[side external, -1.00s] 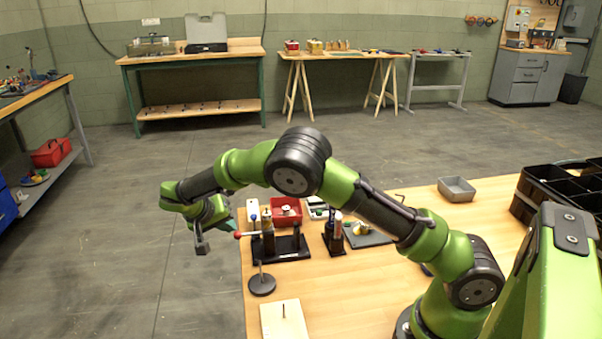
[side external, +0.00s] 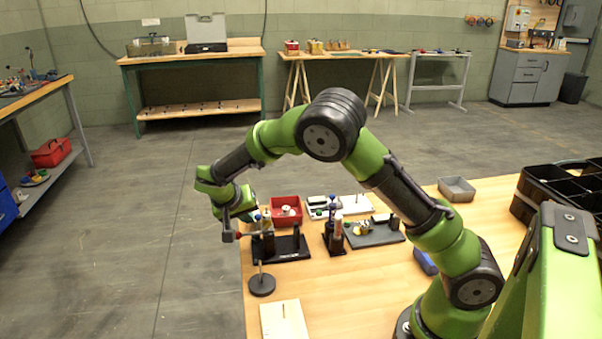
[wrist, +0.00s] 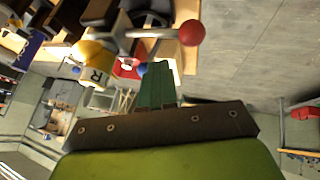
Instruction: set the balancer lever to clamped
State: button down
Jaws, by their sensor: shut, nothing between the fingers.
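The balancer is a black-based device (side external: 285,254) with upright posts at the left end of the wooden table. Its lever (wrist: 150,33) is a thin rod ending in a red ball knob (wrist: 191,33), sticking out past the table edge in the wrist view. My gripper (side external: 253,213) is shut and empty, just behind the balancer. In the wrist view its green fingers (wrist: 156,66) point toward the lever, below the knob and apart from it in the picture. A yellow-topped piece marked R (wrist: 93,62) is left of the fingers.
A red bin (side external: 286,211) stands behind the balancer. A black stand with a bottle-like piece (side external: 335,240) is to its right. A round-based rod stand (side external: 262,286) and a pale board (side external: 284,321) lie in front. Left of the table is open floor.

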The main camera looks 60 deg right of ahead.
jog(key=shift+s+d+r, duration=0.1)
jog(key=shift+s+d, duration=0.45)
jog(key=shift+w+a+f, duration=0.35)
jog(key=shift+w+a, duration=0.2)
jog(key=shift+w+a, duration=0.1)
jog(key=shift+a, duration=0.05)
jog(key=v, duration=1.1)
jog(key=shift+w+a+r, duration=0.2)
jog(key=shift+a+r, duration=0.1)
jog(key=shift+a, duration=0.1)
